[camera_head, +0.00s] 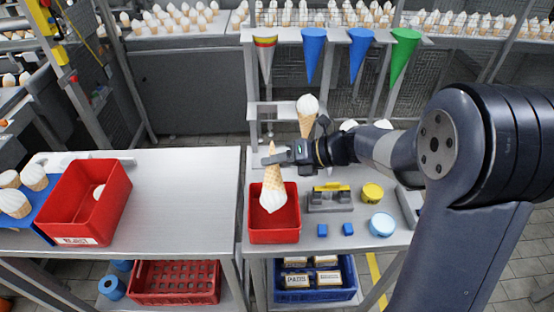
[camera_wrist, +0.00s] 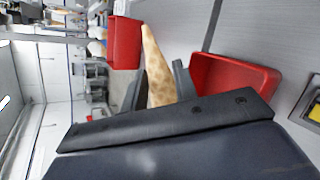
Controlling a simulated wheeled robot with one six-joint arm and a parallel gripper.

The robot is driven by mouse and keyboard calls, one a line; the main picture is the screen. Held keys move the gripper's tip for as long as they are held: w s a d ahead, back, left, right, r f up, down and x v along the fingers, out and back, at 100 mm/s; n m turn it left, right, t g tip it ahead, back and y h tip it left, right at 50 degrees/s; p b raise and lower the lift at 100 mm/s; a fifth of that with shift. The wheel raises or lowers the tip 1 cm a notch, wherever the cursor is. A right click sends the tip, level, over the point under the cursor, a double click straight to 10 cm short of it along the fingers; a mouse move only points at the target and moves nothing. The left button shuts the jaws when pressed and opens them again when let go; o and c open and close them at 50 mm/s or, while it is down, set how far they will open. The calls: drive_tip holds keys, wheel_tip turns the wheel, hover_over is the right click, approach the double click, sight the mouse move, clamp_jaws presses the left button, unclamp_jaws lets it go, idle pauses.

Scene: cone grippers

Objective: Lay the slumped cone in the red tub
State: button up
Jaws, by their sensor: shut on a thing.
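My gripper (camera_head: 276,157) is shut on an ice cream cone (camera_head: 272,180), around its wafer. The cone hangs upside down, wafer tip up and white ice cream down, slightly tilted. It is over the small red tub (camera_head: 262,235) on the right-hand table; the ice cream overlaps the tub's opening in the head view, and I cannot tell whether it touches the tub. In the wrist view the wafer of the held cone (camera_wrist: 155,65) shows beside the red tub (camera_wrist: 268,82); its ice cream is hidden there.
A larger red bin (camera_head: 112,215) with a white-topped cone inside stands on the left table. Another cone (camera_head: 306,118) stands upright behind my gripper. Blue blocks (camera_head: 322,230), a yellow-topped grey fixture (camera_head: 331,198) and round pieces lie right of the tub. The left table's middle is clear.

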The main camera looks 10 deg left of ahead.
wheel_tip(320, 180, down, 8)
drive_tip(key=b, duration=0.5)
drive_tip(key=shift+r+b, duration=0.25)
drive_tip(key=shift+b, duration=0.05)
drive_tip(key=o, duration=0.8)
drive_tip(key=shift+c, duration=0.4)
drive_tip(key=shift+o, duration=1.4)
drive_tip(key=shift+s+f, duration=0.1)
drive_tip(key=shift+f, duration=0.1)
drive_tip(key=shift+c, duration=0.4)
drive_tip(key=shift+o, duration=0.3)
